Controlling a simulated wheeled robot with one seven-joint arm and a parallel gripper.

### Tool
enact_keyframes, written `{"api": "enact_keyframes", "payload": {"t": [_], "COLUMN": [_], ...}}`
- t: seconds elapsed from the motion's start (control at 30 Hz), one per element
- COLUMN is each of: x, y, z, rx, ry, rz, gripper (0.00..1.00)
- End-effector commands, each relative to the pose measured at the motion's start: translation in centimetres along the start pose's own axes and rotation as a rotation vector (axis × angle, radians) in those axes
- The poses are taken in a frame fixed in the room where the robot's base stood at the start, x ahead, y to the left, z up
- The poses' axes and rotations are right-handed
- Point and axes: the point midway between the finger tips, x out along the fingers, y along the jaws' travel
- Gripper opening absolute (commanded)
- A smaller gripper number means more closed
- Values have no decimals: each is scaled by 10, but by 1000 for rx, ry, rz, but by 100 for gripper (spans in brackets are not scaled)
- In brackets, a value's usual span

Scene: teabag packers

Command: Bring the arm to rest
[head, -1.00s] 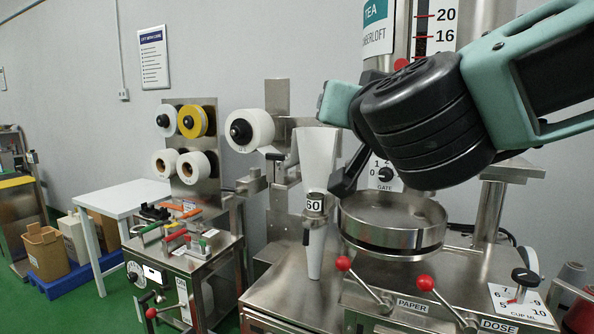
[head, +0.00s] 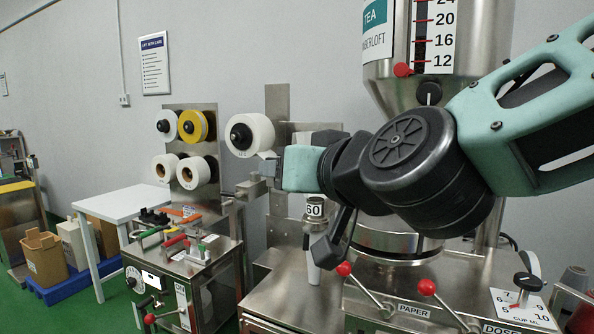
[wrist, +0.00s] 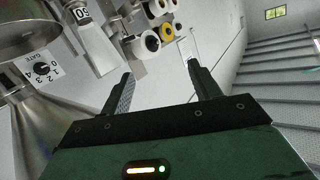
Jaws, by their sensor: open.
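My gripper (wrist: 163,88) is open in the wrist view, with its two dark fingers well apart and nothing between them. In the head view my arm (head: 420,165) reaches in from the right at mid height. The arm covers the upper part of the forming tube and much of the round steel pan (head: 385,240). No touch between arm and machine can be made out.
The steel hopper (head: 385,85) with its level scale rises behind the arm. Red-knobbed levers (head: 344,268) stand below it. A white roll (head: 250,134) is just left of the arm's end. A second machine (head: 185,270) and a white table (head: 115,205) stand further left.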

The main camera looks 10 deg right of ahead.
Motion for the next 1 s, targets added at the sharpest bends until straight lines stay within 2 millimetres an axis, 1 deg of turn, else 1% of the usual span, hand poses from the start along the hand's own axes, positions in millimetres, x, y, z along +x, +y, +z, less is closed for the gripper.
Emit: {"api": "enact_keyframes", "payload": {"t": [0.17,0.27,0.37,0.4,0.47,0.5,0.57,0.6,0.67,0.7,0.8,0.83,0.9,1.0], "x": [0,0,-5,-10,-23,-34,-54,-69,-91,-105,-135,-142,-154,-163], "y": [-1,-8,-20,-25,-27,-26,-19,-12,2,12,34,40,50,57], "z": [2,22,68,93,134,161,198,220,248,263,286,291,297,301], "rx": [-2,-19,-58,-80,-118,-145,-185,-212,-253,-278,-335,-347,-371,-389], "ry": [-7,-69,-219,-304,-452,-557,-716,-817,-959,-1045,-1213,-1251,-1314,-1357], "rz": [-5,-49,-137,-175,-225,-248,-267,-268,-258,-244,-202,-189,-164,-146], "gripper": [62,62,62,62,62,62,62,62,62,62,62,62,62,62]}}
